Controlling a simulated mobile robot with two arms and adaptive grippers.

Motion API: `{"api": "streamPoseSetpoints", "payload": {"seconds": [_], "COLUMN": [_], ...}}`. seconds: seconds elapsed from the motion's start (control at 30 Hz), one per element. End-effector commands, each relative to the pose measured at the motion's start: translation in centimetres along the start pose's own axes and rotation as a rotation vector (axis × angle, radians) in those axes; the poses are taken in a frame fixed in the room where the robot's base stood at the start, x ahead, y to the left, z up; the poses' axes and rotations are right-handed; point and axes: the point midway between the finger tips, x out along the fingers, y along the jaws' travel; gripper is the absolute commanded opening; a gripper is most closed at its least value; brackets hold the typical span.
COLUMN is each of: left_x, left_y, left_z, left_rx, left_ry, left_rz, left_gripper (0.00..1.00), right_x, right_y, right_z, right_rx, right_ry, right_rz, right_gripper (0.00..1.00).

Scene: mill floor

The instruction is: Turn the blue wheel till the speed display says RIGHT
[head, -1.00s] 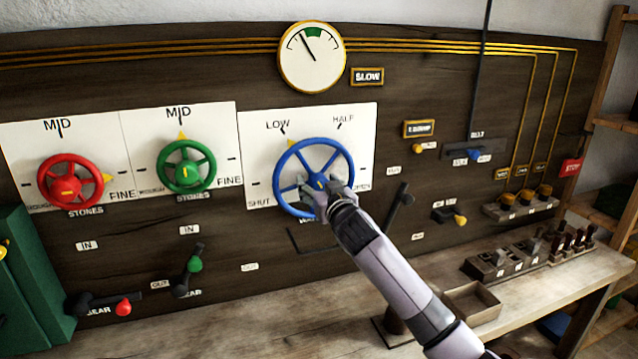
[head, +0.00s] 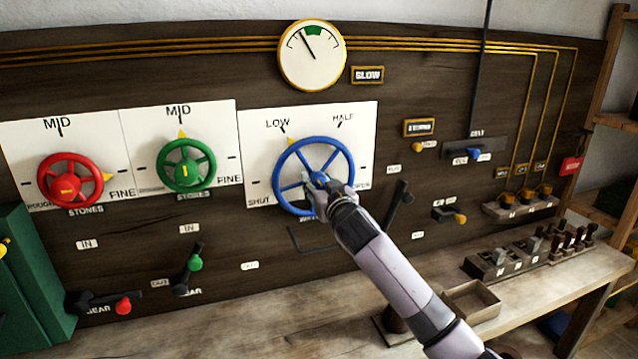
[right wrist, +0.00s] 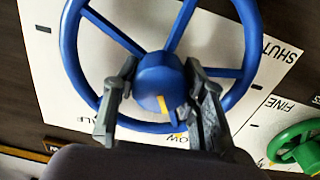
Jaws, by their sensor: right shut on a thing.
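The blue wheel (head: 349,160) is on a white plate marked SHUT, LOW, HALF and OPEN. Its yellow pointer (head: 291,142) is near LOW, slightly towards HALF. My right gripper (head: 328,196) reaches the wheel's hub from the lower right and partly hides it. In the right wrist view my right gripper (right wrist: 160,88) has one finger on each side of the blue hub (right wrist: 158,72), shut on it. The speed display (head: 367,75) reads SLOW. The round gauge (head: 311,56) above has its needle left of the green band. My left gripper is not in view.
A red wheel (head: 69,181) and a green wheel (head: 186,166) are on plates to the left. A black lever (head: 398,207) stands close to my right arm. Below, the wooden bench carries an open tray (head: 471,301) and switch blocks.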

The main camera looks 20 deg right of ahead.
Motion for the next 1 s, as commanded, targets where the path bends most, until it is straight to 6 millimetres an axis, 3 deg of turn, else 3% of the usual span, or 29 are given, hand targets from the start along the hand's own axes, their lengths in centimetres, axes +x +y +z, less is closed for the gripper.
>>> {"api": "streamPoseSetpoints", "payload": {"seconds": [0.37, 1.0], "left_x": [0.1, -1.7], "left_y": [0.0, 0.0], "left_z": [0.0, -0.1], "left_rx": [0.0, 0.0], "left_ry": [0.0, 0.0], "left_rz": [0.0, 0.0], "left_gripper": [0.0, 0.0], "right_x": [0.0, 0.0], "right_y": [-0.1, 0.1], "right_z": [0.1, -0.1], "right_rx": [0.13, 0.706], "right_ry": [-0.003, -0.013], "right_rz": [-0.001, -0.001], "right_gripper": [0.11, 0.11]}}
